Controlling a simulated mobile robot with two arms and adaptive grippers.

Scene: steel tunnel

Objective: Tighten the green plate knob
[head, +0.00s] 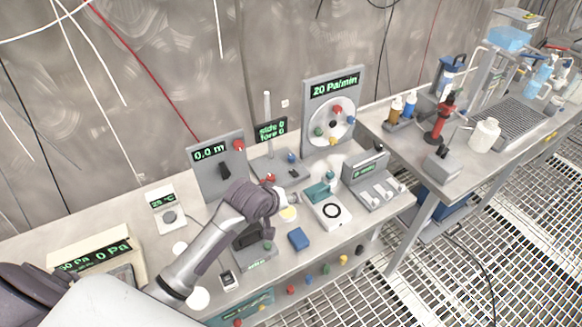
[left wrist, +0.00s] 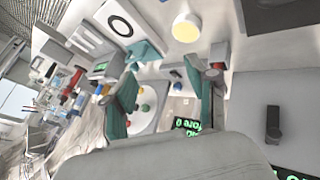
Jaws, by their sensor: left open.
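The round white plate (head: 345,133) is on the upright panel reading "20 Pa/min" at the back of the bench. A small green knob (head: 318,131) is on its left side, with a red knob (head: 337,109) above and a yellow knob (head: 333,142) below. My left gripper (head: 323,184) is open, below and in front of the plate, apart from it. In the left wrist view its teal fingers (left wrist: 160,98) stand apart with nothing held; the plate (left wrist: 148,122) and green knob (left wrist: 146,107) show between and beyond them. My right gripper is not in view.
A white box with a black ring (head: 332,211) and a grey switch box (head: 375,186) stand close to my left gripper. A "0.0 m" panel (head: 217,165) and a small display stand (head: 270,130) are left of the plate. A second bench (head: 470,157) holds bottles at right.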

